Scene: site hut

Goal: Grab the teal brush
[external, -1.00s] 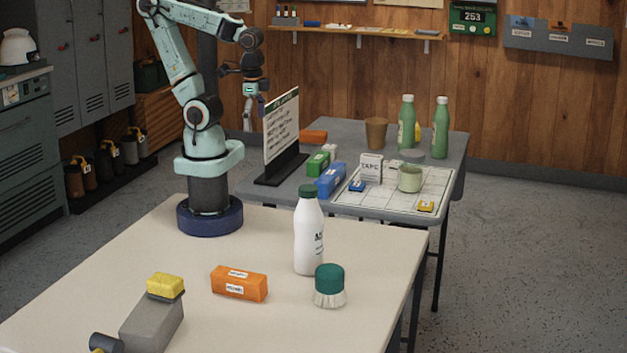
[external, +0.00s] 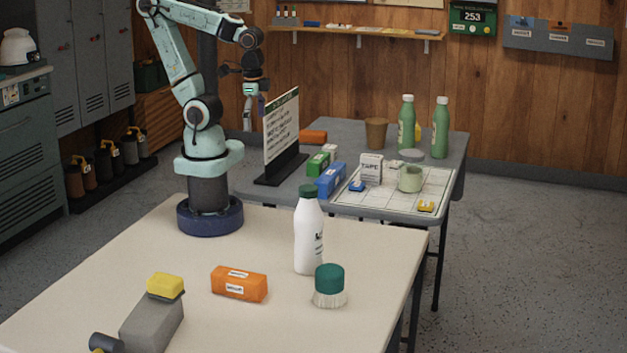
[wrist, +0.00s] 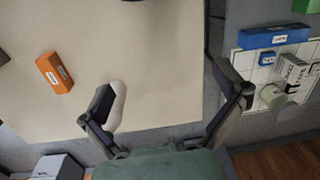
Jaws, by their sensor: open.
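The teal brush (external: 329,286) stands on the beige table, teal cap up and pale bristles down, near the right edge in the external view. I cannot make it out in the wrist view. My gripper (external: 252,108) is raised well away from it, behind and to its left in the external view, partly hidden by the sign. In the wrist view my gripper (wrist: 160,80) has its two fingers spread wide with nothing held between them.
A white bottle (external: 309,240) stands close behind the brush. An orange box (external: 239,284) lies to its left, and a grey block with a yellow top (external: 152,325) lies farther left. The sign (external: 281,130) stands on the grey table behind. Bare tabletop separates these items.

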